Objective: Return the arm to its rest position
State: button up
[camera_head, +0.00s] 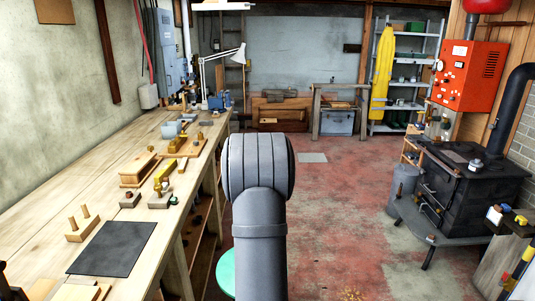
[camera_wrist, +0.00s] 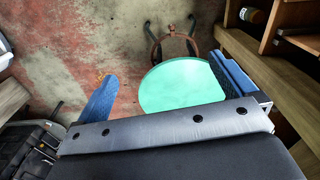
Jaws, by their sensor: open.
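My gripper (camera_wrist: 168,85) shows in the wrist view with its two blue fingers wide apart and nothing between them. Beyond the fingers and lower down is the round teal seat of a stool (camera_wrist: 183,86). In the head view my grey arm stands up in the middle of the picture, in front of the floor beside the bench, and my gripper is hidden there. The stool seat (camera_head: 226,274) shows partly behind my arm.
A long wooden workbench (camera_head: 35,215) runs along the left, with a black mat (camera_head: 113,248), wooden blocks and tools on it. A black stove (camera_head: 465,190) stands at the right. The red floor (camera_head: 335,205) between is mostly clear. Shelves (camera_wrist: 285,100) lie close in the wrist view.

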jog(key=shift+w+d+f, duration=0.1)
jog(key=shift+w+f, duration=0.35)
jog(key=shift+f, duration=0.05)
dwell(0.6)
